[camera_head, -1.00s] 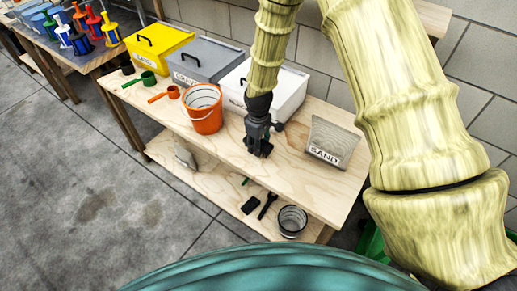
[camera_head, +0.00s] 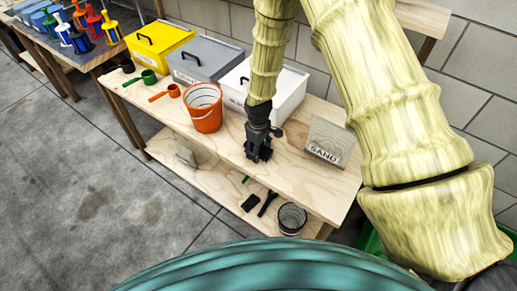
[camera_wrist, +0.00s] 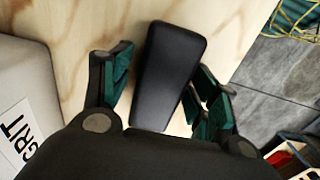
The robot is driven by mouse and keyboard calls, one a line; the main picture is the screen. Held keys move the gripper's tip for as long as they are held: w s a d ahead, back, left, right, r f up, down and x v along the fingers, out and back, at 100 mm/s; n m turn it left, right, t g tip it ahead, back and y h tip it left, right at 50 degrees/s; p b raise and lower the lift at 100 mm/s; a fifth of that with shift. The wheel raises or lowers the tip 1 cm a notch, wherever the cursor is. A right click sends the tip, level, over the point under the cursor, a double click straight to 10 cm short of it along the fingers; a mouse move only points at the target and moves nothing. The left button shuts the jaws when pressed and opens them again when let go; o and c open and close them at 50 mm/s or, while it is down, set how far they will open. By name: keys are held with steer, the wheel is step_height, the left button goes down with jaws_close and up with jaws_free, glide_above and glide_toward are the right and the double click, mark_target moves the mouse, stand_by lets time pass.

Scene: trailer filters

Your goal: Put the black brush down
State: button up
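The black brush (camera_wrist: 168,70) shows in the wrist view as a smooth black block, lying on the light wooden tabletop (camera_wrist: 80,20) as far as I can tell. My gripper (camera_wrist: 163,72) has a green-padded finger on each side of it. A strip of wood shows between the left finger and the brush, and the right finger is close beside it. The fingers are open around it. In the head view my gripper (camera_head: 259,158) is low over the tabletop, and the brush is mostly hidden under it.
A white bin (camera_head: 290,98) stands behind my gripper, an orange bucket (camera_head: 203,115) to its left and a SAND block (camera_head: 329,142) to its right. The lower shelf holds a black block (camera_head: 250,203), a dark thin tool (camera_head: 268,203) and a wire cup (camera_head: 291,218). The front tabletop is clear.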

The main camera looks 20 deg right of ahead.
steer(key=shift+r, duration=0.25)
step_height(320, 180, up, 12)
steer(key=b, duration=0.3)
stand_by(0.5)
steer(key=shift+f, duration=0.1)
stand_by(0.4)
